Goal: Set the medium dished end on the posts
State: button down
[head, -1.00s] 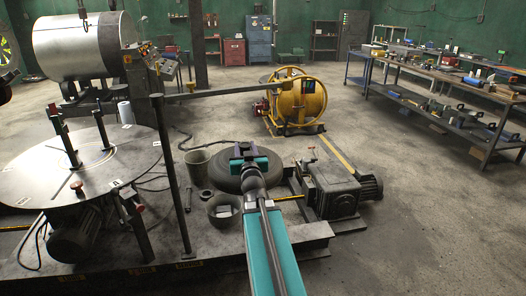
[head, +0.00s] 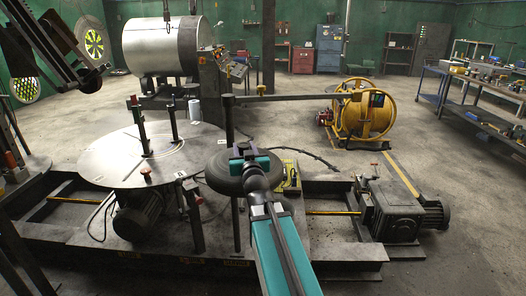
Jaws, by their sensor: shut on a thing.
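The dished end, a dark grey round dish (head: 218,176), is in the head view right of the round table. The round grey turntable (head: 105,163) stands to the left. Dark posts rise from it: one with a green upper part (head: 140,128) and a plain one (head: 172,122). A short one with a red-orange cap (head: 146,175) is near its front edge. The dish is apart from these posts.
A thin dark pole (head: 229,125) with a horizontal arm (head: 285,98) stands just behind the dish. A motor (head: 145,217) sits under the turntable. A gearbox (head: 395,210) is at right on the base frame. Open floor lies beyond, before a yellow drum (head: 365,115).

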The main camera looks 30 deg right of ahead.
jog(key=w+a+r+n+y, duration=0.1)
jog(key=a+r+y, duration=0.1)
jog(key=a, duration=0.9)
jog(key=w+a+r+n+y, duration=0.1)
jog(key=w+a+n+y, duration=0.1)
jog(key=a, duration=0.8)
jog(key=shift+a+r+t+y+b, duration=0.35)
jog(key=shift+a+t+y, duration=0.05)
jog(key=shift+y, duration=0.3)
jog(key=shift+w, duration=0.1)
